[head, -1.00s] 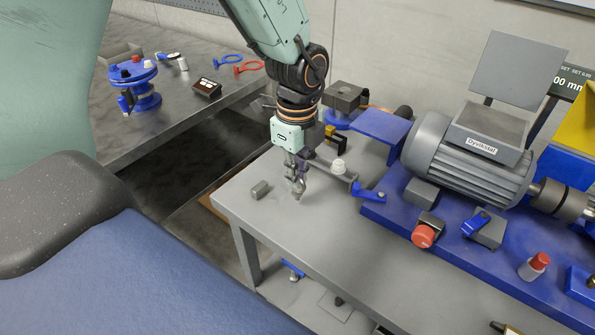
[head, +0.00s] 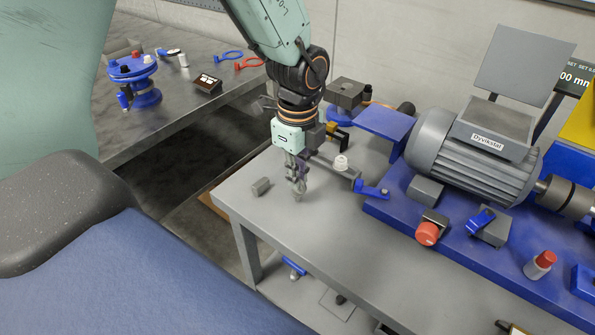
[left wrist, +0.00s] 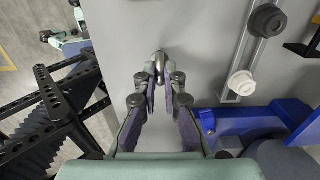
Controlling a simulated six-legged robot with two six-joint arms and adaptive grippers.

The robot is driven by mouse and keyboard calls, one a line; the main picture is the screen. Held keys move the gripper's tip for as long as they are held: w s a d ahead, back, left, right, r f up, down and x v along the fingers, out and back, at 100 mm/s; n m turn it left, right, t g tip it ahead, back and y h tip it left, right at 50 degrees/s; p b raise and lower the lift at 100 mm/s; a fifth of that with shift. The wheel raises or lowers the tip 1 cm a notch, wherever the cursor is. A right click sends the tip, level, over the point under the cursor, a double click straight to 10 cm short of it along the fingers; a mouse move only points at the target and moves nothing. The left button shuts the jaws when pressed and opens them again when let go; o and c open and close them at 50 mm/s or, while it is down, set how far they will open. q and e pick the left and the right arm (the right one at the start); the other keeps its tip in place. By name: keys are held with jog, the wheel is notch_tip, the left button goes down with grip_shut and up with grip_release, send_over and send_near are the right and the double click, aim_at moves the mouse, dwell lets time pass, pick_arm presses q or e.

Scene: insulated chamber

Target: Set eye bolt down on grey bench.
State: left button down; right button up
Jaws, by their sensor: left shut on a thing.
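My left gripper (head: 298,190) points down over the left end of the grey bench (head: 300,245). It is shut on the eye bolt (left wrist: 158,58), a small grey metal piece that shows between the fingertips in the left wrist view. In the head view the fingers hide most of the bolt, and its lower end is at or just above the bench top; I cannot tell whether it touches. The left gripper (left wrist: 160,78) also shows in the left wrist view. My right gripper is not in view.
A bracket with a white knob (head: 341,162) and blue end stands close on the right. The blue base (head: 410,215) carries a motor (head: 470,155) and a red button (head: 427,233). The bench front is clear.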

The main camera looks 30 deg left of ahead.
pick_arm(q)
jog(key=shift+f, duration=0.2)
jog(key=c, duration=1.4)
grip_release()
